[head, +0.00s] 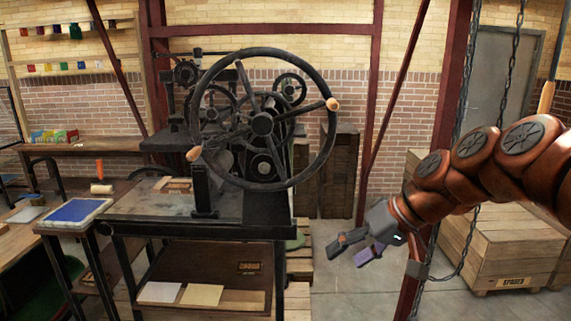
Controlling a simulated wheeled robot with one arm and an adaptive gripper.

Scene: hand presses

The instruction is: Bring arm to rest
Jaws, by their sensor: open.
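My arm (470,165), with copper-coloured links, reaches in from the right edge of the head view. My gripper (358,252) hangs at its end, pointing down and to the left. Its two fingers, one dark grey and one purple, are apart, with nothing seen between them. The gripper is in the air to the right of the hand press and touches nothing that I can see. The press has a large black handwheel (318,160) with wooden knobs and stands on a dark table (262,208).
A blue ink slab (76,211) and a roller (101,186) are at the left. Paper stacks (200,295) lie on the lower shelf. A red post (452,120) and chains stand close to my arm. Wooden crates (515,245) are at the right. Floor near the gripper is clear.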

